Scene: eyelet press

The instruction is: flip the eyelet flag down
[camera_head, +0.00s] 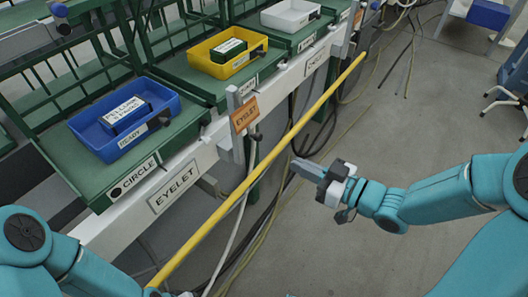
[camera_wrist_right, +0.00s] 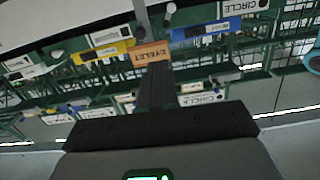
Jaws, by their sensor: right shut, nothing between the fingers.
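The eyelet flag (camera_head: 244,114) is an orange plate lettered EYELET. It stands raised on a light post (camera_head: 237,148) at the front edge of the bench, with a dark knob at its lower right. It also shows in the right wrist view (camera_wrist_right: 150,52), just beyond the fingertips in the picture. My right gripper (camera_head: 297,165) is shut and empty, to the right of and below the flag in the head view, apart from it. The closed fingers also show in the right wrist view (camera_wrist_right: 157,80). My left gripper is out of view; only its arm shows at lower left.
A yellow rail (camera_head: 215,217) runs diagonally along the bench front, between my right gripper and the bench. A blue bin (camera_head: 160,123), a yellow bin (camera_head: 205,62) and a white bin (camera_head: 290,16) stand on green shelves. Cables lie on the floor; open floor is at right.

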